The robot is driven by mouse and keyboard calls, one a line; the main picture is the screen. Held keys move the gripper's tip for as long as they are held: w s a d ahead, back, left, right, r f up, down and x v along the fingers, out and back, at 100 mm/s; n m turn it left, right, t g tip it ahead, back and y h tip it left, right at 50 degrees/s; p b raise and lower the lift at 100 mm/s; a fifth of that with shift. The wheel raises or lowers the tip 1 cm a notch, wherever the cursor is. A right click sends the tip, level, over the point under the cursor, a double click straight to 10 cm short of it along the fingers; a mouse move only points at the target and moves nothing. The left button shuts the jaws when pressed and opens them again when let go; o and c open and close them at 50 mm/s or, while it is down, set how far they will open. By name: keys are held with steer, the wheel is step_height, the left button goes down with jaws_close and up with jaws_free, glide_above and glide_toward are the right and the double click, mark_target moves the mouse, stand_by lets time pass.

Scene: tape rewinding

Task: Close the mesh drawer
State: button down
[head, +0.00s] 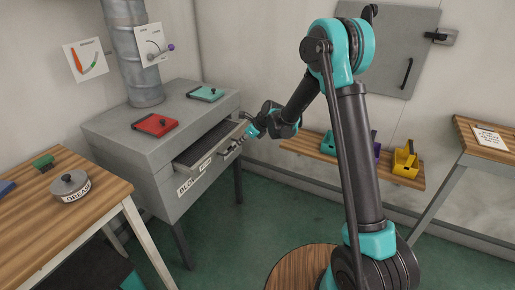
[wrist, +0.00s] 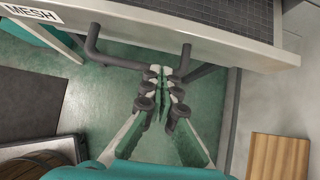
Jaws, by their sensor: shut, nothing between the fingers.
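The mesh drawer is pulled out of the grey cabinet's upper part in the head view, showing its dark inside (head: 203,143). In the wrist view its front edge (wrist: 225,43) runs across the top, with a MESH label (wrist: 32,13) at left and dark mesh inside. Its dark bar handle (wrist: 112,61) sticks out from the front. My gripper (wrist: 160,72) is shut and empty, its fingertips at the handle bar between the two posts; I cannot tell whether they touch. In the head view my gripper (head: 245,133) is at the drawer's front right.
A wooden table (head: 35,215) stands at left, a low wooden shelf (head: 315,151) behind my arm. Green floor (head: 240,225) is open before the cabinet.

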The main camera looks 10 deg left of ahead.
mark_target(223, 136)
steer(key=w+a, duration=0.1)
steer(key=a, duration=0.2)
steer(key=w+a, duration=0.1)
steer(key=a, duration=0.1)
steer(key=w+a, duration=0.1)
steer(key=a, duration=0.2)
steer(key=shift+w+a, duration=0.1)
steer(key=shift+a, duration=0.2)
